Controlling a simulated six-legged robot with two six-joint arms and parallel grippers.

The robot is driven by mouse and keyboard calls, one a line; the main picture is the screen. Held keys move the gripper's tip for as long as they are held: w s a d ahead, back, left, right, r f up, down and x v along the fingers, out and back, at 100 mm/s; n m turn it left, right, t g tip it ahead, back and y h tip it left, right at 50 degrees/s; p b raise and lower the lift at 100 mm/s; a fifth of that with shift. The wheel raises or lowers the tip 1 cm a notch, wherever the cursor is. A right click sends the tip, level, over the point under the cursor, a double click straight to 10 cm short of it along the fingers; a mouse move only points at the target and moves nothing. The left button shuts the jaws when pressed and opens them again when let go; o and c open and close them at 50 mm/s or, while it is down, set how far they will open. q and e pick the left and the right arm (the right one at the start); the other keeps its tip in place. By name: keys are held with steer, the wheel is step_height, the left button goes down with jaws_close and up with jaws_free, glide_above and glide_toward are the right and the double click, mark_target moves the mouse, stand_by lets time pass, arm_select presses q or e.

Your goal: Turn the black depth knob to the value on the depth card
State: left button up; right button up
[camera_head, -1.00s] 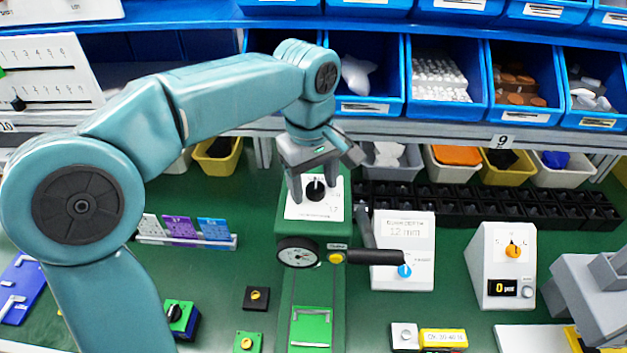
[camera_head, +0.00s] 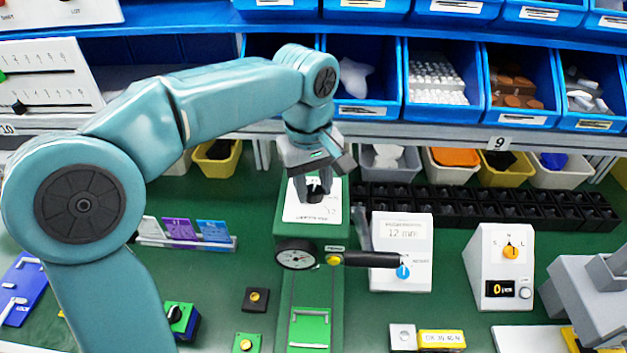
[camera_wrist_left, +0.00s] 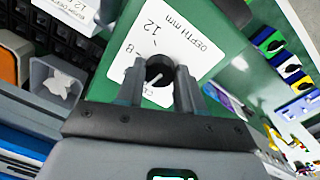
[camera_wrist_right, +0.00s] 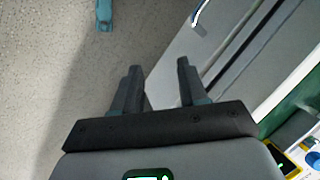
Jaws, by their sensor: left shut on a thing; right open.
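The black depth knob (camera_wrist_left: 157,72) sits on a white dial plate (camera_wrist_left: 196,48) marked "DEPTH mm", with 12 and 8 among its printed values. The plate (camera_head: 298,211) is on top of a green machine (camera_head: 285,315) in the head view. My left gripper (camera_head: 314,192) reaches down from above and is shut on the knob, a finger on each side, hiding most of it there. A pale line shows on the knob, but I cannot tell which value it points to. A white card (camera_head: 403,234) right of the machine reads "12 mm". My right gripper (camera_wrist_right: 159,68) is open and empty.
A round gauge (camera_head: 297,254) and a black handle (camera_head: 372,259) stick out at the machine's front. A blue knob (camera_head: 403,272) is below the card. A white box with an orange knob (camera_head: 511,252) stands farther right. Blue bins (camera_head: 364,80) line the back shelf.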

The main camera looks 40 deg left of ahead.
arm_select(q)
steer(key=m, duration=0.1)
steer(key=m+p, duration=0.1)
steer(key=m, duration=0.1)
steer(key=shift+a+r+m, duration=0.15)
steer(key=shift+r+m, duration=0.05)
steer(key=shift+m, duration=0.1)
steer(key=m+p, duration=0.2)
steer(key=m, duration=0.2)
steer(key=shift+w, duration=0.1)
steer(key=m+p, duration=0.1)
steer(key=m, duration=0.3)
steer(key=m+p, duration=0.1)
steer(key=m, duration=0.2)
steer(key=shift+w+m, duration=0.1)
steer(key=shift+m, duration=0.3)
steer(key=m+p, duration=0.1)
steer(key=m, duration=0.4)
steer(key=shift+g+p, duration=0.3)
steer(key=shift+g, duration=0.1)
steer(key=m+p, duration=0.1)
steer(key=m, duration=0.3)
steer(key=shift+w, duration=0.1)
steer(key=shift+m, duration=0.5)
steer(key=o, duration=1)
steer(key=shift+f, duration=0.15)
